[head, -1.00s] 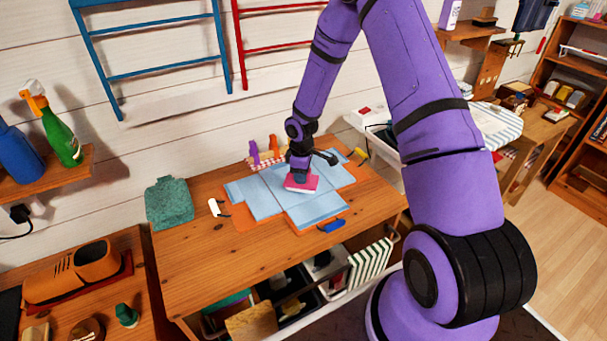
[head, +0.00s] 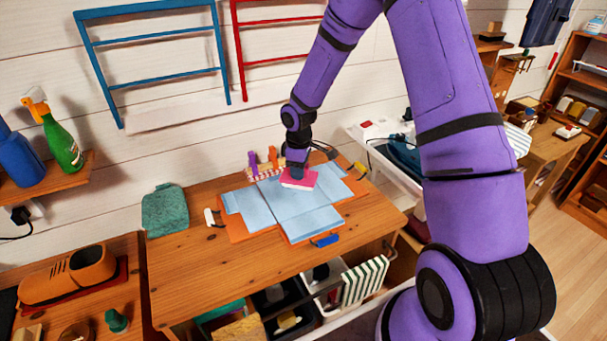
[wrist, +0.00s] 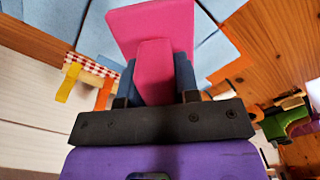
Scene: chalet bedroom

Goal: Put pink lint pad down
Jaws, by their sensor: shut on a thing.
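The pink lint pad (head: 299,178) has a pink top and a pale underside. It is over the light blue cloth (head: 262,209) spread on the wooden table; I cannot tell whether it touches the cloth. My gripper (head: 297,165) is above the pad and shut on its raised pink handle. In the wrist view the pink lint pad (wrist: 175,22) shows beyond the handle, and my gripper (wrist: 153,80) has a finger on each side of that handle.
A blue-handled item (head: 326,240) lies at the cloth's front edge. A red-checked holder with small coloured items (head: 266,164) stands behind the cloth. The table's front left (head: 200,280) is bare.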

